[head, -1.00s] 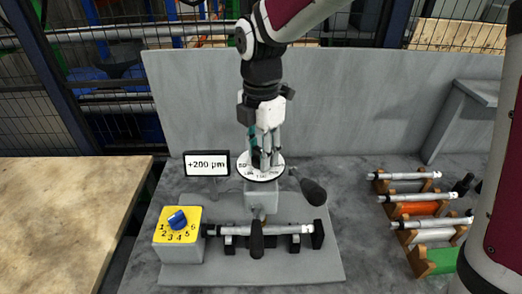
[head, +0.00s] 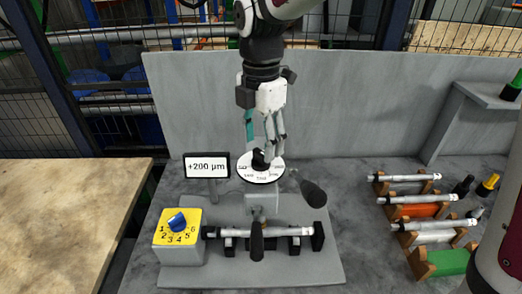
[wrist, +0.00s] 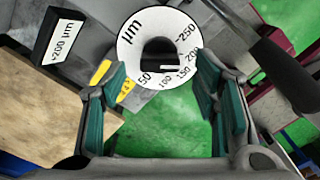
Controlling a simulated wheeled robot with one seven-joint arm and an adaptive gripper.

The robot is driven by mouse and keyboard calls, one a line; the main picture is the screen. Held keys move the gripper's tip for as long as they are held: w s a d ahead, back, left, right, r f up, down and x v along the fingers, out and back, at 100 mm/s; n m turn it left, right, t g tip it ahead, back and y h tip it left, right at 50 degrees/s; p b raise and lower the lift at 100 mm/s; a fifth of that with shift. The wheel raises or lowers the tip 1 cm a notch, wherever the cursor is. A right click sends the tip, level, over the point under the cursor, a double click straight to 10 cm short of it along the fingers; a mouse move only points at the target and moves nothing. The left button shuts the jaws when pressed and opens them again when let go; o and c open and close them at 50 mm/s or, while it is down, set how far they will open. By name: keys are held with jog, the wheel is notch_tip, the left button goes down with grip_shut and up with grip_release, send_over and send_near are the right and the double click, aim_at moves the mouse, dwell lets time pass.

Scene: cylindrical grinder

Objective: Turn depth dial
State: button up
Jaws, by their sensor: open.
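The depth dial (head: 246,176) is a white disc with printed numbers and a black knob (head: 259,157) on top, on the grinder's post. In the wrist view the dial (wrist: 187,27) lies just beyond the fingertips, with its dark knob (wrist: 150,47) in the middle and numbers such as 50, 100, 150 and 250 around it. My gripper (head: 264,138) is open above and beside the knob. In the wrist view my gripper (wrist: 158,80) has its teal-padded fingers spread wide with nothing between them. The display (head: 207,167) left of the dial reads +200 µm.
A yellow box with a blue selector knob (head: 178,221) stands front left. A metal shaft (head: 275,232) lies across the machine, with black-knobbed handles (head: 313,194) beside it. Racked shafts (head: 415,200) stand right. A grey wall (head: 350,110) rises behind.

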aim_at(261, 152)
notch_tip(261, 152, up, 8)
dwell(0.5)
